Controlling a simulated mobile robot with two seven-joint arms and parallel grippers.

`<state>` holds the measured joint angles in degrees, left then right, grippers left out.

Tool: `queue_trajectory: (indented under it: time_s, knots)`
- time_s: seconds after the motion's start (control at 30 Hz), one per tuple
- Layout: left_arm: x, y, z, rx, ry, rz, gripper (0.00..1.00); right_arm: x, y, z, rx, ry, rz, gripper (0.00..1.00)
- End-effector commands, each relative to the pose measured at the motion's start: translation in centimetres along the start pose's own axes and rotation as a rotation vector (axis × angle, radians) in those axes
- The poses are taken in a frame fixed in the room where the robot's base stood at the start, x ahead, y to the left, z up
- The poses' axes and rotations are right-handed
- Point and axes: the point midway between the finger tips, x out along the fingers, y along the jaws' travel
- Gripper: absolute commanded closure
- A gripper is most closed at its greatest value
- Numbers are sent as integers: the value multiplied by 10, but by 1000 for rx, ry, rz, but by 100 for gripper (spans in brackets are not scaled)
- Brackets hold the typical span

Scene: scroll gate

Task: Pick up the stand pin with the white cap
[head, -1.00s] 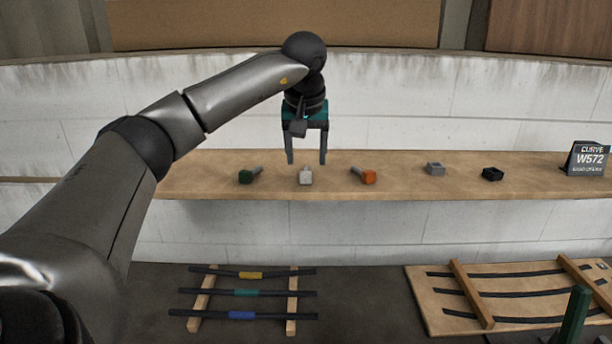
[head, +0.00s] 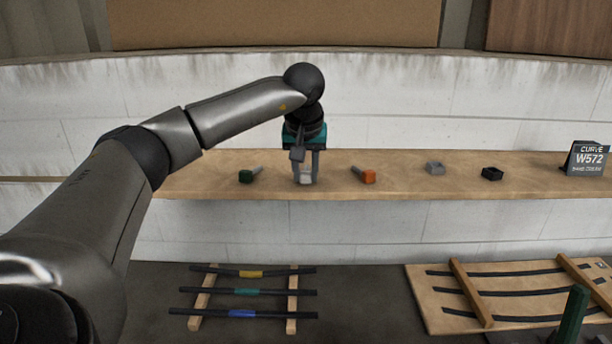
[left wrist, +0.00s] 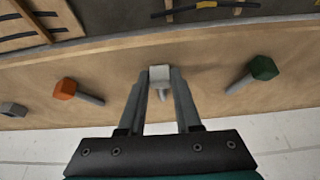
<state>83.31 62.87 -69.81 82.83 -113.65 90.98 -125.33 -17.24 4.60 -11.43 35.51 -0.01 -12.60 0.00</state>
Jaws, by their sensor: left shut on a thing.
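The stand pin with the white cap (head: 306,178) lies on the wooden shelf (head: 400,186). My left gripper (head: 305,181) is down over it, one finger on each side, shut on it. In the left wrist view the white cap (left wrist: 160,73) sits between the fingertips (left wrist: 160,76), with its grey shaft pointing back toward the palm. A pin with a green cap (head: 247,176) lies to its left and a pin with an orange cap (head: 368,177) to its right in the head view. My right gripper is not in view.
A grey block (head: 435,168), a black block (head: 492,174) and a sign (head: 587,158) stand farther right on the shelf. A white wall rises behind. Below are a rack of dark bars (head: 247,292) and a wooden board (head: 440,315).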

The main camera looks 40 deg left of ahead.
Motion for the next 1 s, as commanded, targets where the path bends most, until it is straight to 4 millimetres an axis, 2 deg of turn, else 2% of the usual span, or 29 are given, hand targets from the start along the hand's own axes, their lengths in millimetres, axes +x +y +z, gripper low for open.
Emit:
queue_trajectory:
  time_s: [0.03, 0.17, 0.2, 0.77, 0.87, 1.0]
  knots:
    - [0, 0, 0, 0, 0, 0, 84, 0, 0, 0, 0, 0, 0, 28]
    - [0, 0, 0, 0, 1, 0, 99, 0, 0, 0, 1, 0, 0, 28]
    - [0, 0, 0, 0, 1, 0, 100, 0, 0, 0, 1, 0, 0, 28]
    - [-3, 0, -2, -1, 3, 2, 100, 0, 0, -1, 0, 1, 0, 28]
    - [-9, 1, -4, -1, 3, 3, 100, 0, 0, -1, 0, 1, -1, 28]
    - [-27, 1, -12, -2, 5, 4, 100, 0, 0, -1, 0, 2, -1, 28]
